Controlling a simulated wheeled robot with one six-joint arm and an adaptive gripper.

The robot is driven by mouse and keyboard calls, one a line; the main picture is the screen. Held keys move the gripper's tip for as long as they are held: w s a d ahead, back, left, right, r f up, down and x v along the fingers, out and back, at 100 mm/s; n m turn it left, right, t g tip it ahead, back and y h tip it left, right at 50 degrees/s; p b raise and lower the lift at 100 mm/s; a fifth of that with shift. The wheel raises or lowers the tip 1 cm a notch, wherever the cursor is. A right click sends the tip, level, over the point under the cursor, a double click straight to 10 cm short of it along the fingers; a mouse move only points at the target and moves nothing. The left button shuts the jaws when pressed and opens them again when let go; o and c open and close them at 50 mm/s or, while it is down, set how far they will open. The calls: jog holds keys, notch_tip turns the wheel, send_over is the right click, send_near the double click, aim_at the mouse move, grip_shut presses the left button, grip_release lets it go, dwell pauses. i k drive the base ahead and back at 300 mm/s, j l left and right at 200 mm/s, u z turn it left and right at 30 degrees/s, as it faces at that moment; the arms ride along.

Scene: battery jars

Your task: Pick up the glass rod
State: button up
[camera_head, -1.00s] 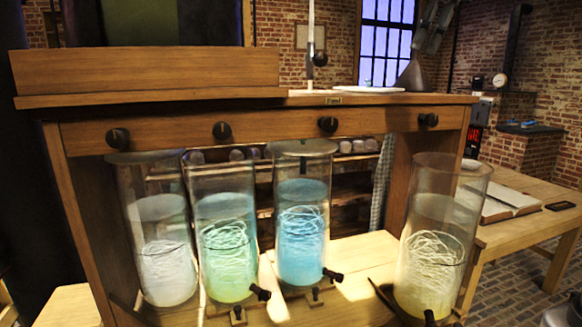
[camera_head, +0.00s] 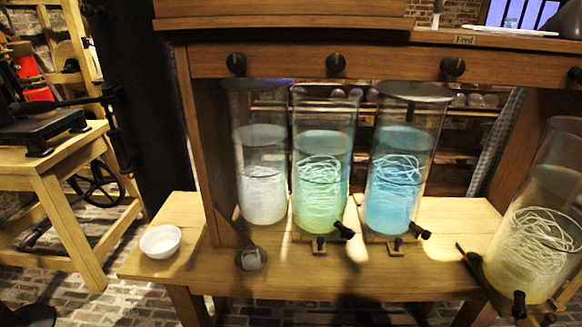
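I cannot make out a glass rod in this view. Glass jars with coiled strands inside stand on the wooden bench (camera_head: 180,262). From left to right they are a whitish jar (camera_head: 262,165), a green jar (camera_head: 321,165), a blue jar (camera_head: 402,160) and a yellowish jar (camera_head: 537,225) at the right edge. The green, blue and yellowish jars have dark taps low down. My gripper is not in view.
A white bowl (camera_head: 160,241) sits on the bench's left end. A small cup-like vessel (camera_head: 251,259) is at the front edge. A wooden overhang with dark knobs (camera_head: 336,64) spans above the jars. A separate wooden table (camera_head: 60,160) stands at left.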

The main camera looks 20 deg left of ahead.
aim_at(189, 264)
jog(key=u, duration=1.6)
jog(key=z, duration=0.5)
jog(key=k+z, duration=0.1)
jog(key=z, duration=0.9)
jog(key=k+z, duration=0.15)
jog(key=z, duration=0.35)
jog(key=u, duration=2)
jog(key=i+j+z, duration=0.2)
jog(key=i+j, duration=0.25)
